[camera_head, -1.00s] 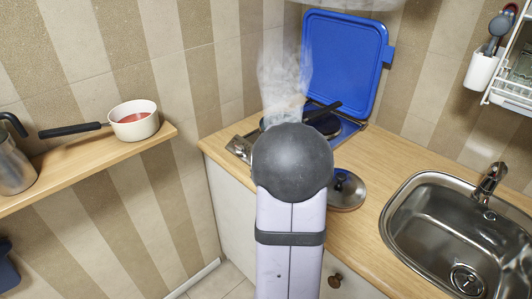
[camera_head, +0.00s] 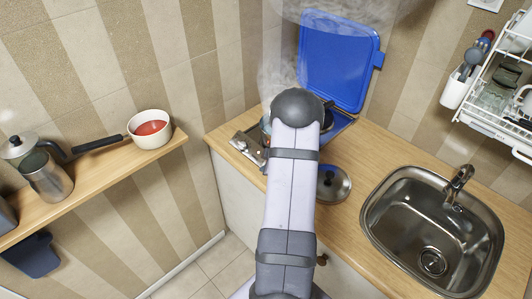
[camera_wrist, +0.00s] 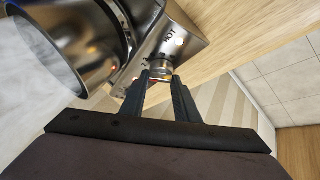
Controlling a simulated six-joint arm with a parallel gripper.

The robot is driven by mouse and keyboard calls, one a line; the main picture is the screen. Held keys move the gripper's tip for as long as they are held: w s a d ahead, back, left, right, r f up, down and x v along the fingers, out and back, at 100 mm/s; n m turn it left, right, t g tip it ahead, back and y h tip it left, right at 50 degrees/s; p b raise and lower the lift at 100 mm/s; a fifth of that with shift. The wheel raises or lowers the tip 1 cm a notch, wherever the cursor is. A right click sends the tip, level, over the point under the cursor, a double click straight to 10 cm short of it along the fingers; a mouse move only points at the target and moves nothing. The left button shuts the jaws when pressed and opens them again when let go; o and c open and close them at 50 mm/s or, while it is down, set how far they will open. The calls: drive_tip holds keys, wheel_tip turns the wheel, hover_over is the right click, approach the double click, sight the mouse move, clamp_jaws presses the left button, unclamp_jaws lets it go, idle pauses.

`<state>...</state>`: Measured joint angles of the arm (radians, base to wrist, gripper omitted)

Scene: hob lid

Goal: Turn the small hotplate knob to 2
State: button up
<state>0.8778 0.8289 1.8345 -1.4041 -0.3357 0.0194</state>
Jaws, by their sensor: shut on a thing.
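In the wrist view my gripper (camera_wrist: 160,78) is closed on a round metal knob (camera_wrist: 160,69) on the steel front panel (camera_wrist: 172,42) of the hob. The fingers hide most of the knob, so its pointer and the number it stands at cannot be read. Dark lettering like "HOT" shows on the panel above it. In the head view my arm covers the gripper and the knob; part of the panel (camera_head: 247,146) shows left of the arm. The blue hob lid (camera_head: 338,58) stands open behind.
A steaming metal pot (camera_wrist: 62,45) stands close to the gripper on the hob. A glass pot lid (camera_head: 333,184) lies on the worktop (camera_head: 358,160) right of my arm, before the sink (camera_head: 432,222). A saucepan (camera_head: 150,129) sits on the left shelf (camera_head: 100,180).

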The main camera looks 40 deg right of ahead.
drive_tip(key=p, duration=0.2)
drive_tip(key=shift+d+r+n+p, duration=0.1)
drive_tip(key=shift+r+n+p, duration=0.1)
drive_tip(key=shift+n+p, duration=0.1)
drive_tip(key=shift+f+g+y+p, duration=0.25)
drive_tip(key=shift+g+y+p, duration=0.05)
drive_tip(key=shift+p, duration=0.1)
drive_tip(key=shift+s, duration=0.1)
drive_tip(key=o, duration=1)
drive_tip(key=shift+o, duration=0.2)
drive_tip(key=shift+r, duration=0.1)
drive_tip(key=v, duration=0.7)
drive_tip(key=shift+s, duration=0.1)
